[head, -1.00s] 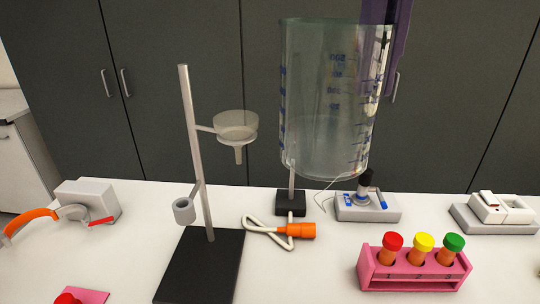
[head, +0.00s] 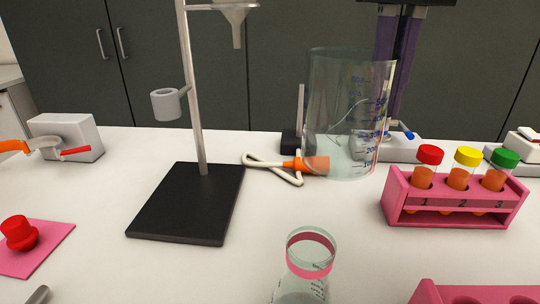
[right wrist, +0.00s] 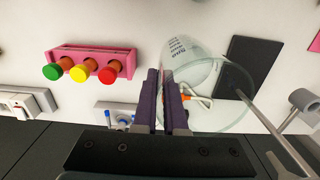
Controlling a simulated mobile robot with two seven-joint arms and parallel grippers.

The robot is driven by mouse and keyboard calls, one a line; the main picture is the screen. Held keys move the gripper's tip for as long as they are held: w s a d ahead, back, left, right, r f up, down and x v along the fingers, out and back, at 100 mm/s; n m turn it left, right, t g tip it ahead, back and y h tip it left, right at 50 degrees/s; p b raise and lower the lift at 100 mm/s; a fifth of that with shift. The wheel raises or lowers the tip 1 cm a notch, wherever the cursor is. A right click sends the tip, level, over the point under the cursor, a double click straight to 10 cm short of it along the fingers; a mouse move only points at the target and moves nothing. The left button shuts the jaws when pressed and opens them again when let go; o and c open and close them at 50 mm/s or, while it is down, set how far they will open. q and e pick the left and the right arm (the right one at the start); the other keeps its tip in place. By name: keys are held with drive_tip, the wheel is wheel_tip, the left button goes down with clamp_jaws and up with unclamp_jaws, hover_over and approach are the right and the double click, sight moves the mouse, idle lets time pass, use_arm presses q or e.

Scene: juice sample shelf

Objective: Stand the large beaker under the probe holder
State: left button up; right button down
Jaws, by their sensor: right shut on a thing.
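The large clear beaker (head: 345,115) with blue markings is upright in the head view, right of the stand. My right gripper (head: 398,85) is shut on its right wall with purple fingers. The beaker's base is low over the table near the orange probe plug (head: 315,164); I cannot tell if it touches. The right wrist view shows the beaker (right wrist: 212,105) beside the gripper (right wrist: 162,85). A grey cylindrical holder (head: 168,104), apparently the probe holder, sits on the stand's rod above the black base (head: 188,205). My left gripper is not seen.
A pink rack (head: 445,215) of capped tubes stands at right. A flask (head: 308,260) is at front centre. A funnel (head: 235,22) hangs on the stand. A white cable (head: 270,163) lies between stand and beaker. A pink mat (head: 35,248) lies left.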

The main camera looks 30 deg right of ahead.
wheel_tip(320, 180, down, 13)
drive_tip(key=shift+r, duration=0.15)
idle(0.4)
drive_tip(key=shift+f+b, duration=0.2)
drive_tip(key=shift+b, duration=0.1)
drive_tip(key=c, duration=1)
unclamp_jaws()
drive_tip(key=shift+r, duration=0.1)
